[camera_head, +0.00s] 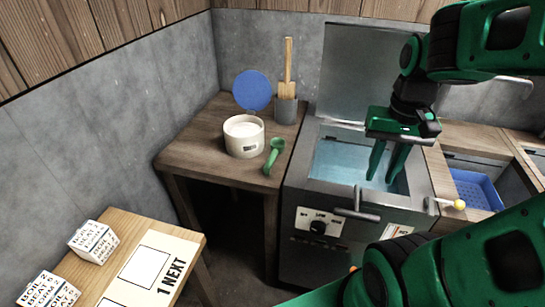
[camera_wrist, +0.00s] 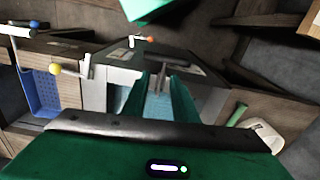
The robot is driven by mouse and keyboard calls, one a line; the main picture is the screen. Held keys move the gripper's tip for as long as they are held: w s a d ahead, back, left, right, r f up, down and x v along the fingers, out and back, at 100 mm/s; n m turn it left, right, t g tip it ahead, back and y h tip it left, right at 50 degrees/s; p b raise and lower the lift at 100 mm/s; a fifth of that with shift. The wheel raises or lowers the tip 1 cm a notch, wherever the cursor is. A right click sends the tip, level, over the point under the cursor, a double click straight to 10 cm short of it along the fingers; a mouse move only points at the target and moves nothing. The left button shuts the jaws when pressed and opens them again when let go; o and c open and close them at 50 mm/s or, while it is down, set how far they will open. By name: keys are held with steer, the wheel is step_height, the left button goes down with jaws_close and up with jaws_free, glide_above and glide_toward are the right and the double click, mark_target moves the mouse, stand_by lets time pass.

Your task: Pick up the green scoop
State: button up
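The green scoop (camera_head: 273,157) lies at the front right part of the wooden table, just right of a white tub (camera_head: 244,137). In the wrist view a green piece of the scoop (camera_wrist: 237,114) shows at the right, beside the tub (camera_wrist: 266,134). My gripper (camera_head: 381,180) is over the open water bath, right of the scoop and well apart from it. Its two green fingers point down with a gap between them and nothing held. In the wrist view the fingers (camera_wrist: 160,92) also stand apart.
The water bath (camera_head: 313,195) has a raised lid (camera_head: 357,72) behind it. A blue round lid (camera_head: 252,91) and a holder (camera_head: 286,110) with a wooden tool stand behind the tub. A blue basket (camera_head: 476,188) is at the right. Lettered blocks (camera_head: 93,242) sit on the near-left table.

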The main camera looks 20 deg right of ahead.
steer(key=w+a, duration=0.2)
steer(key=w, duration=0.7)
steer(key=t+y, duration=0.1)
steer(key=y, duration=0.1)
glide_toward(272, 157)
steer(key=shift+m, duration=0.5)
steer(key=shift+x, duration=4.75)
steer(key=shift+w+d, duration=0.1)
steer(key=shift+c, duration=0.4)
jaws_close()
